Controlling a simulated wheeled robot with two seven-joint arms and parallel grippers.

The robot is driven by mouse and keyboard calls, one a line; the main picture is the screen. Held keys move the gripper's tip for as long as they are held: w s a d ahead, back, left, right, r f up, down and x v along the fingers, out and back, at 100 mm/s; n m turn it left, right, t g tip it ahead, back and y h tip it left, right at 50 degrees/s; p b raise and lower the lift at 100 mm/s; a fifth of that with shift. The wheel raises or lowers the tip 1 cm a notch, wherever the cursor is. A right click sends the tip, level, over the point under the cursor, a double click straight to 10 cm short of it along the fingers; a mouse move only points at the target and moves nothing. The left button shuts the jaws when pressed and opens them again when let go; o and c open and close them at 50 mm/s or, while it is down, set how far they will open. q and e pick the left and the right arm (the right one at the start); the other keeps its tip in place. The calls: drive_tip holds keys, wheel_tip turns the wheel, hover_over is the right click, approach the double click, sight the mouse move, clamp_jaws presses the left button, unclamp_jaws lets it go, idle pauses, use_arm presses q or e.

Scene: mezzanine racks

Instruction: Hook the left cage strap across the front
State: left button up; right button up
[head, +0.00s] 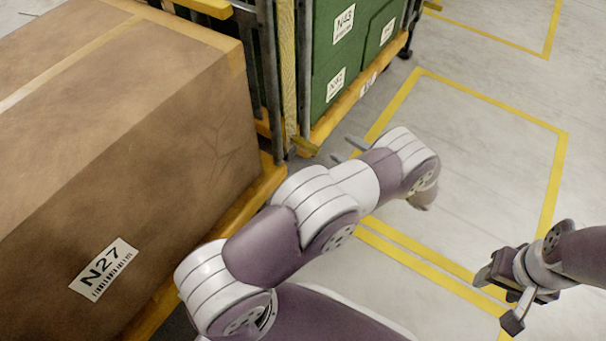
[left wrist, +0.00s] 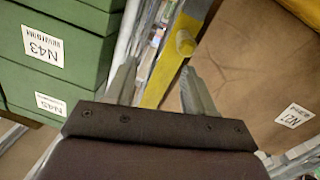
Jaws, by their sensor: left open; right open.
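A yellow upright strip (head: 288,75), which may be the strap, runs down beside the grey cage posts (head: 268,70) between the two loads. In the left wrist view a yellow strip (left wrist: 165,75) with a rounded yellow knob (left wrist: 185,42) shows beyond and between my fingers. I cannot tell whether it is strap or frame, and no hook is clear. My left gripper (head: 348,149) is open and empty, in front of the cages; its parted fingers show in the left wrist view (left wrist: 159,78). My right gripper (head: 500,297) is open and empty over the floor at the lower right.
A large brown box (head: 120,150) labelled N27 fills the left on a yellow-edged base (head: 255,205). Green boxes (head: 345,60), one labelled N43, stand in the cage behind. Yellow floor lines (head: 490,98) mark clear grey floor on the right.

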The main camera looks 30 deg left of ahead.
sight(292, 138)
use_arm(q)
drive_tip(key=shift+n+g+y, duration=0.4)
drive_tip(key=shift+n+g, duration=0.1)
drive_tip(key=shift+g, duration=0.2)
drive_tip(key=a+b, duration=0.2)
drive_tip(key=a, duration=0.2)
drive_tip(key=s+a+f+b, duration=0.1)
drive_tip(key=a+b, duration=0.1)
drive_tip(key=a, duration=0.2)
drive_tip(key=a+f+b, duration=0.1)
drive_tip(key=a+b, duration=0.1)
drive_tip(key=a, duration=0.2)
drive_tip(key=shift+s+f, duration=0.25)
clamp_jaws()
drive_tip(key=shift+s+r, duration=0.1)
use_arm(e)
wheel_tip(292, 138, down, 7)
drive_tip(key=shift+s+f, duration=0.2)
